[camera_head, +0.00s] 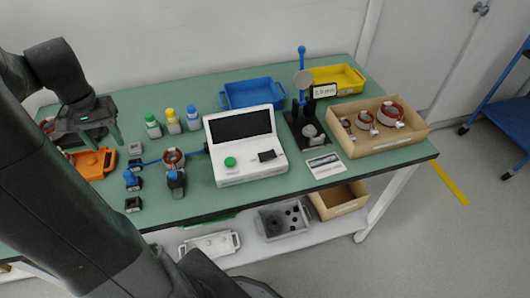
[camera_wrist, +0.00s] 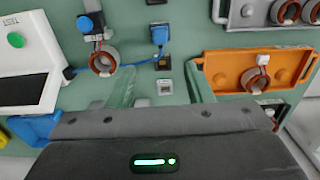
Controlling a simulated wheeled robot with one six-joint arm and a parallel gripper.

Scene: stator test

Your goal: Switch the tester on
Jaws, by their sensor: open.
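The tester (camera_head: 246,172) is a white box with a tilted dark screen (camera_head: 240,124), standing at the middle of the green table. Its top panel has a round green button (camera_head: 230,162) on the left and a black switch-like part (camera_head: 267,156) on the right; I cannot tell the switch's position. In the wrist view part of the tester (camera_wrist: 50,48) shows at the left edge, with the green button (camera_wrist: 16,40). My gripper (camera_head: 95,139) is over the table's left end, well left of the tester. In the wrist view my gripper (camera_wrist: 161,88) has its fingers apart, with nothing held.
An orange tray (camera_head: 93,162) lies near my gripper. Wound rings, blue-topped clamps (camera_head: 175,182) and a blue cable stand left of the tester. Several bottles (camera_head: 172,121), a blue bin (camera_head: 252,93), a gauge stand (camera_head: 303,120) and a cardboard box (camera_head: 376,145) surround it.

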